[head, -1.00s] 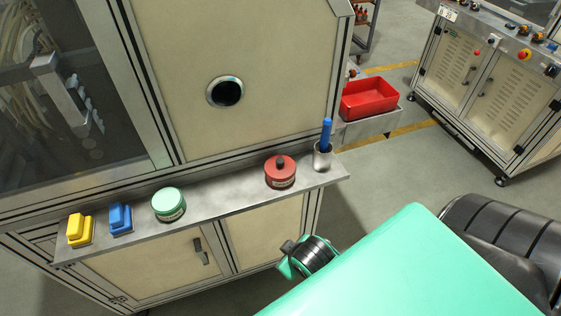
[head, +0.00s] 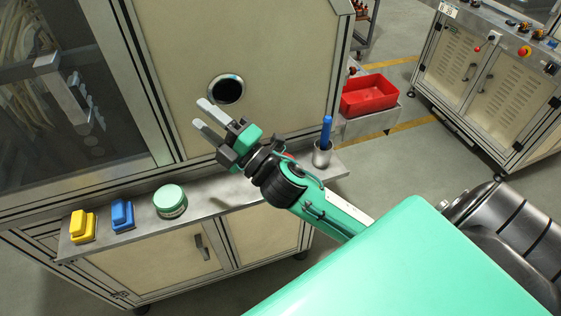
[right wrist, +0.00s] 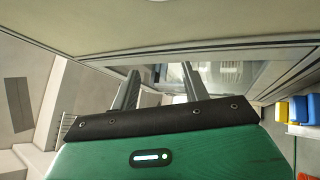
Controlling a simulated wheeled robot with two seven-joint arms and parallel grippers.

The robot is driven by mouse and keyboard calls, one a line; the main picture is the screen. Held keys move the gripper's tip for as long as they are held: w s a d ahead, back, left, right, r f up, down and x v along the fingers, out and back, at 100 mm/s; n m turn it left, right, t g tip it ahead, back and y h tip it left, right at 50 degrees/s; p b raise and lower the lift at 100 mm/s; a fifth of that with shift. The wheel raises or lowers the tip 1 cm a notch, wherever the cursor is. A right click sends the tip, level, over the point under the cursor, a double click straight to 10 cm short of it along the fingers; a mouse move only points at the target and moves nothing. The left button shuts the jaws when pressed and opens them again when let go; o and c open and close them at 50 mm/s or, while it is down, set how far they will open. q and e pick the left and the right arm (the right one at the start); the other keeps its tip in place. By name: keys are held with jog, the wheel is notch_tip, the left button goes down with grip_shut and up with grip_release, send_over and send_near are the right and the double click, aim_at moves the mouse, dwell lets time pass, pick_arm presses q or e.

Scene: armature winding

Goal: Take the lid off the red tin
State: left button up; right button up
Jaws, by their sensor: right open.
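The red tin (head: 289,155) is almost wholly hidden behind my right arm in the head view. Only a sliver of red shows above the forearm, and its lid and knob cannot be seen. My right gripper (head: 200,114) is open and empty, raised over the steel shelf to the left of the tin. Its fingers point up and left toward the machine's front panel. In the right wrist view the two fingers (right wrist: 160,72) stand apart with nothing between them. My left gripper is not in view.
The steel shelf (head: 235,191) carries a green tin (head: 170,201), a blue block (head: 122,215), a yellow block (head: 82,226) and a metal cup (head: 322,154) with a blue-handled tool (head: 326,130). The machine panel (head: 280,60) with a round hole rises behind. A red bin (head: 369,96) stands beyond.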

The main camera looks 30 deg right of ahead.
jog(key=s+a+r+n+g+y, duration=0.25)
jog(key=a+n+g+y, duration=0.3)
jog(key=n+g, duration=0.6)
jog(key=s+a+r+n+g+y, duration=0.1)
jog(key=s+a+n+g+y, duration=0.45)
jog(key=n, duration=1.15)
jog(key=w+d+f+n+g+h, duration=0.4)
jog(key=d+f+n+g+h, duration=0.1)
jog(key=d+f+n+h, duration=0.55)
jog(key=w+d+r+t+h, duration=0.1)
jog(key=w+d+r+h, duration=0.15)
jog(key=d+h, duration=1.1)
jog(key=d+f+y+p, duration=0.1)
jog(key=f, duration=0.1)
jog(key=d+f+y+p, duration=0.1)
jog(key=f, duration=0.2)
jog(key=d+f+y, duration=0.1)
jog(key=f+y, duration=0.1)
jog(key=f, duration=0.1)
jog(key=shift+w+f+p, duration=0.15)
jog(key=shift+p, duration=0.25)
jog(key=shift+f+p, duration=0.4)
jog(key=shift+p, duration=0.05)
notch_tip(320, 180, down, 4)
jog(key=shift+r+p, duration=0.1)
jog(key=shift+p, duration=1.1)
jog(key=shift+f, duration=0.35)
